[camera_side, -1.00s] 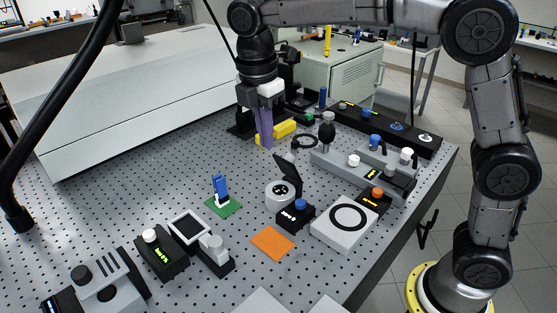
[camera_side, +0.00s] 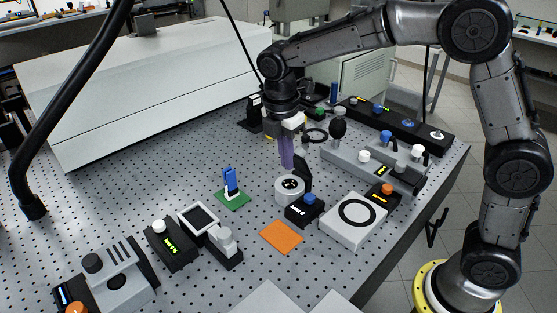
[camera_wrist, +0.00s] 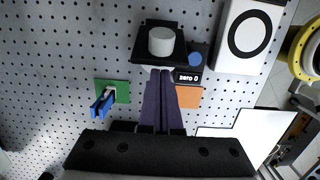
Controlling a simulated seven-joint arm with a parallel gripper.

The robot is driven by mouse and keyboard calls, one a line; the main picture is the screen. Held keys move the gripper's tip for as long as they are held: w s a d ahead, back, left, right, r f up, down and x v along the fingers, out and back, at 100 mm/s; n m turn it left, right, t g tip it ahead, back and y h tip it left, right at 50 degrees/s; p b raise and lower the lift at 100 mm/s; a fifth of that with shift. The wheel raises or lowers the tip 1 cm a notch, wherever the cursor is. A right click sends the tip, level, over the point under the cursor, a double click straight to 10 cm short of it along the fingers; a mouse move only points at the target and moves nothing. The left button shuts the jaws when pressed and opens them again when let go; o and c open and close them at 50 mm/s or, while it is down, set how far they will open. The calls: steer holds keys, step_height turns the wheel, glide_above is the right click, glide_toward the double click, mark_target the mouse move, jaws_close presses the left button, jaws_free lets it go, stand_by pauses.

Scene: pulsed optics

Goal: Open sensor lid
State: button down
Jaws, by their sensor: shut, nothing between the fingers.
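In the wrist view the fingertips (camera_wrist: 161,72) are at the lower edge of the dark part around the grey cylinder (camera_wrist: 161,41).
A black box (camera_side: 303,209) with a blue knob, reading "zero 0" in the wrist view, stands close to the sensor. A white ring-marked block (camera_side: 354,220) is right of it. A blue part stands on a green pad (camera_side: 232,201) to the left. An orange pad (camera_side: 281,237) lies in front.

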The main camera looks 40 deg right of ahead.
mark_target(299, 150)
steer(key=shift+d+r, duration=0.2)
steer(key=shift+d, duration=0.15)
steer(key=shift+d+r, duration=0.1)
steer(key=shift+d, duration=0.05)
steer(key=shift+d+r+y, duration=0.1)
steer(key=shift+d+y, duration=0.1)
steer(key=shift+y, duration=0.2)
steer(key=shift+d+r, duration=0.1)
steer(key=shift+d, duration=0.1)
steer(key=d+y, duration=0.1)
steer(key=y, duration=0.1)
steer(key=d+y, duration=0.2)
steer(key=shift+r, duration=0.4)
steer(key=shift+d+y, duration=1.6)
steer(key=shift+d, duration=0.2)
steer(key=shift+f, duration=0.1)
